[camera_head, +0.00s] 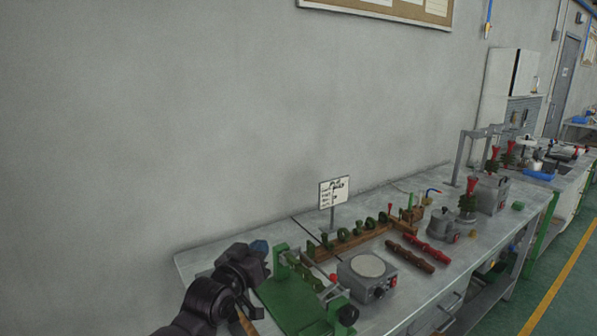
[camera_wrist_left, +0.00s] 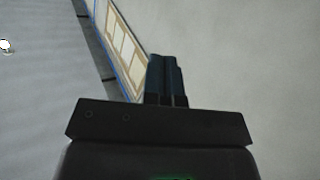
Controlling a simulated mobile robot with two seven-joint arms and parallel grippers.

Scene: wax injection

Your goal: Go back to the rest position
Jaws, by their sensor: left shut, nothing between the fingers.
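My left arm comes in at the bottom left of the head view. Its dark gripper (camera_head: 262,246) is above the near left end of the workbench (camera_head: 205,258), to the left of a green press. In the left wrist view the left gripper (camera_wrist_left: 167,75) has its two blue-black fingers side by side and closed, with nothing held. My right gripper is not in view.
A green press (camera_head: 290,300) stands right beside my left gripper. A grey hot plate (camera_head: 367,275), a wooden rack (camera_head: 350,242) with green pieces, red and brown bars (camera_head: 426,249) and a small sign (camera_head: 333,192) are on the bench.

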